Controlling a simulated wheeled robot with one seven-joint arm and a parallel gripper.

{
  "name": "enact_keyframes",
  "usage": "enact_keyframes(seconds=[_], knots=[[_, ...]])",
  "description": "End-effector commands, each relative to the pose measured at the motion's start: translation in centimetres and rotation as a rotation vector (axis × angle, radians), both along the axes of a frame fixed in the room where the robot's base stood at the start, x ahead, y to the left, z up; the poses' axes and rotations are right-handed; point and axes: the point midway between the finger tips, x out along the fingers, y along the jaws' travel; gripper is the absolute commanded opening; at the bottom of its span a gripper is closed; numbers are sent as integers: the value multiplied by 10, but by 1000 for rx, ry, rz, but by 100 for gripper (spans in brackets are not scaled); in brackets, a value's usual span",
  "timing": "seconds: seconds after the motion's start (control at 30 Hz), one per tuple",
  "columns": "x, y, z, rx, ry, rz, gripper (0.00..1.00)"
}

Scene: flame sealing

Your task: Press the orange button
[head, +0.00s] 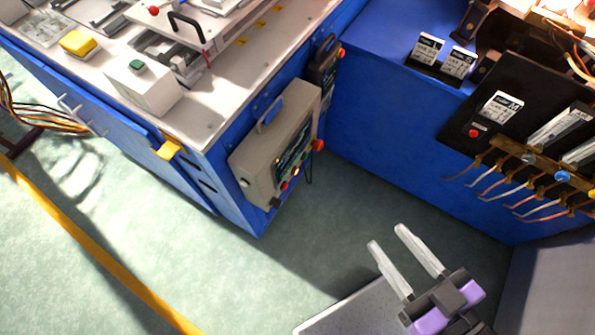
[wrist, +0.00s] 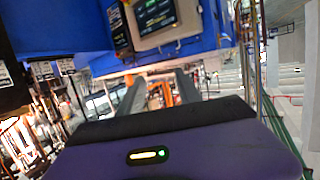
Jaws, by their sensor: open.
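A grey-beige control panel (head: 277,143) with a dark screen hangs on the end of the blue workbench. A round orange-red button (head: 318,145) sits at its lower right corner, with several smaller coloured buttons (head: 284,184) along its lower edge. My gripper (head: 388,237) is open and empty, below and to the right of the panel in the head view, touching nothing. In the wrist view the panel (wrist: 156,24) shows upper centre, beyond the open fingers (wrist: 160,88); I cannot make out the orange-red button there.
A dark handheld unit (head: 322,72) with a red-orange knob (head: 341,52) hangs beside the panel. The bench top carries a white box with a green button (head: 137,66) and a yellow block (head: 78,43). Wires and metal terminals (head: 540,170) jut out at right. Green floor (head: 250,280) is open.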

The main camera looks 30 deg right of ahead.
Motion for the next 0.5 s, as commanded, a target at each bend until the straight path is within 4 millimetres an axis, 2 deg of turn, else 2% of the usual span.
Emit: enact_keyframes(seconds=[0.2, 0.4, 0.5], knots=[[0, 0, 0, 0, 0, 0, 41], [0, 0, 0, 0, 0, 0, 2], [0, 0, 0, 0, 0, 0, 0]])
